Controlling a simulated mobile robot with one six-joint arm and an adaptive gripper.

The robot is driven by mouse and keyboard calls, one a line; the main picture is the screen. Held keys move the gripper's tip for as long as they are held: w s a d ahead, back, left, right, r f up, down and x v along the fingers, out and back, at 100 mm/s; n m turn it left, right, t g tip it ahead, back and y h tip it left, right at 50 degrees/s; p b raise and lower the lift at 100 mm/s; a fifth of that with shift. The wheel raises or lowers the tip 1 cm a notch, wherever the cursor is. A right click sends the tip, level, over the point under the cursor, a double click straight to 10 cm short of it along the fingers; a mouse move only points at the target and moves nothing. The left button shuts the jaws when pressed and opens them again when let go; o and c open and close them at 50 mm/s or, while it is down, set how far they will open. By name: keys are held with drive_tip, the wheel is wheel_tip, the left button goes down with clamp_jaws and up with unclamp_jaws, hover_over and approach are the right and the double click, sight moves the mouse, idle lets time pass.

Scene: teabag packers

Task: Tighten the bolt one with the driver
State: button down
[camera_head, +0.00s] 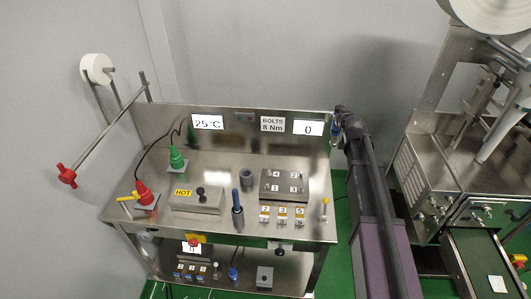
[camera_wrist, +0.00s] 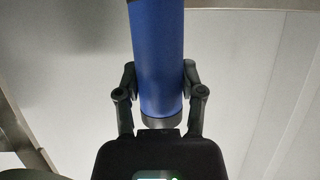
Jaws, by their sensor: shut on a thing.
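My gripper (camera_wrist: 161,92) is shut around a thick blue cylindrical handle (camera_wrist: 157,45), which looks like the driver's; its tip is out of the wrist view. The dark bolt block (camera_head: 284,182) stands on the bench, left of and below my gripper, with labels 4, 2, 1 and 3. Bolt one, by the label 1 (camera_head: 275,188), is at the front left of the block; its head is too small to make out.
The steel bench (camera_head: 215,160) also holds a hot plate box (camera_head: 195,199), a green cone (camera_head: 177,158), a red cone (camera_head: 144,193) and an upright blue-bodied tool (camera_head: 238,214). A sign reads BOLTS 8 Nm (camera_head: 272,125); the display (camera_head: 308,128) beside it reads 0. A packing machine (camera_head: 465,170) stands right.

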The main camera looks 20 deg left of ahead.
drive_tip(key=s+a+f+n+g+y+b, duration=0.1)
drive_tip(key=s+a+f+n+y+b, duration=0.1)
drive_tip(key=s+a, duration=0.7)
drive_tip(key=s+a+f+n+g+y+b, duration=0.2)
drive_tip(key=s+a+f+n+y+b, duration=0.1)
drive_tip(key=s+a, duration=0.7)
drive_tip(key=a+f+b, duration=0.1)
drive_tip(key=a, duration=0.2)
drive_tip(key=shift+f+y, duration=0.3)
drive_tip(key=shift+w+d, duration=0.1)
drive_tip(key=shift+w+f+b, duration=0.1)
drive_tip(key=shift+f+b, duration=2.8)
drive_tip(key=shift+b, duration=0.2)
drive_tip(key=shift+f+b, duration=1.2)
drive_tip(key=shift+r, duration=0.15)
